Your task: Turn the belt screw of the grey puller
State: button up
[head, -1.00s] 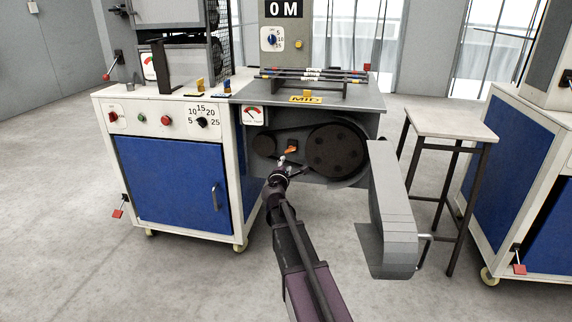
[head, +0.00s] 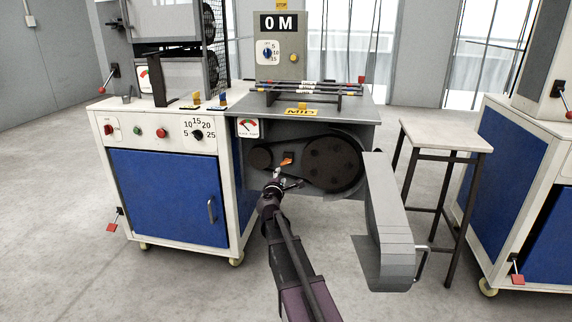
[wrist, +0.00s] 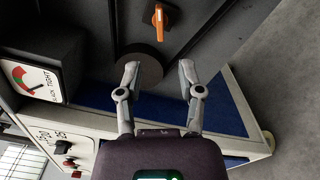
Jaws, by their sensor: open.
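The orange belt screw (head: 287,161) sits on the dark belt side of the grey puller (head: 350,110), between the small and large pulleys. In the wrist view the screw (wrist: 158,18) is an orange handle at the top centre, pointing up and down the picture. My gripper (wrist: 159,68) is open, its two fingers apart and empty. The screw is beyond the fingertips, roughly in line with the gap and not touched. In the head view my gripper (head: 278,177) is just below the screw. A slack-tight gauge (wrist: 30,80) is at the left; its exact reading is unclear.
The large pulley and belt (head: 331,163) lie right of the screw. The grey belt guard (head: 388,220) hangs open to the right. A white cabinet with a blue door (head: 168,195) adjoins on the left. A stool (head: 447,136) stands right.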

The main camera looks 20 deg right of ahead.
aim_at(286, 163)
jog(key=x, duration=1.1)
jog(key=shift+w+d, duration=0.1)
jog(key=shift+d, duration=0.05)
jog(key=shift+c, duration=0.2)
grip_shut()
